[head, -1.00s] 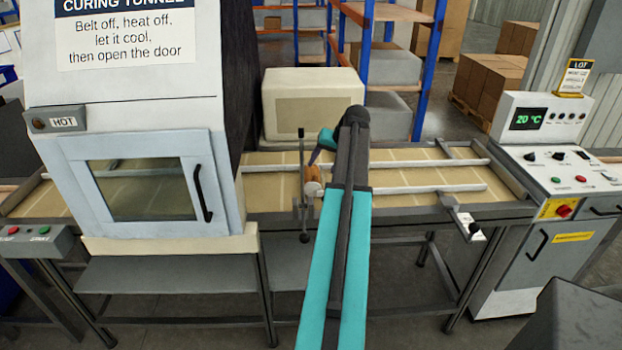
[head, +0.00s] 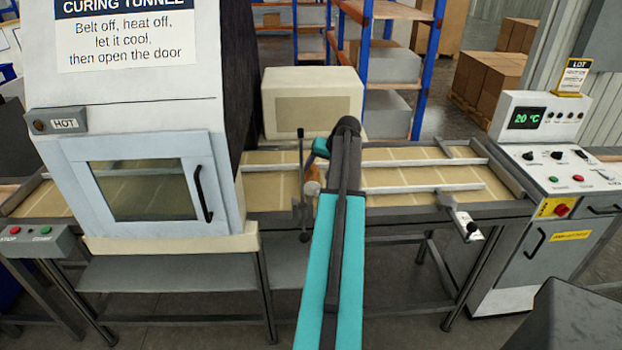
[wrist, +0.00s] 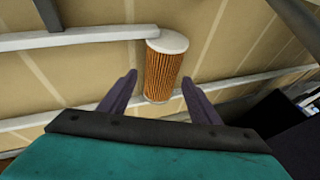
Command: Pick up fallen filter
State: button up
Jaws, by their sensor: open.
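The filter (wrist: 163,65) is an orange pleated cylinder with pale end caps. It lies on its side on the tan belt (wrist: 95,90), against the pale guide rails. In the wrist view it stretches away from me between the lines of my two dark fingers. My gripper (wrist: 159,77) is open, one finger to each side of the filter's near end, and not closed on it. In the head view the filter (head: 311,188) shows small beside a dark upright post, partly hidden by my arm. My gripper (head: 313,162) is just above it, mostly hidden.
The curing tunnel (head: 140,120) stands left with its door shut and a HOT label (head: 65,123). A control cabinet (head: 560,180) reading 20 °C stands right. Guide rails (head: 425,187) run along the belt. A beige box (head: 312,103) is behind.

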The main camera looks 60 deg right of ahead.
aim_at(314, 173)
jog(key=shift+p+x, duration=0.75)
jog(key=shift+x, duration=0.8)
jog(key=shift+w+f, duration=0.5)
jog(key=shift+f, duration=0.05)
jog(key=shift+f, duration=0.1)
jog(key=c, duration=0.9)
jog(key=shift+d+r, duration=0.1)
jog(key=shift+r, duration=0.15)
jog(key=shift+r+b, duration=1.4)
jog(key=shift+r, duration=3.5)
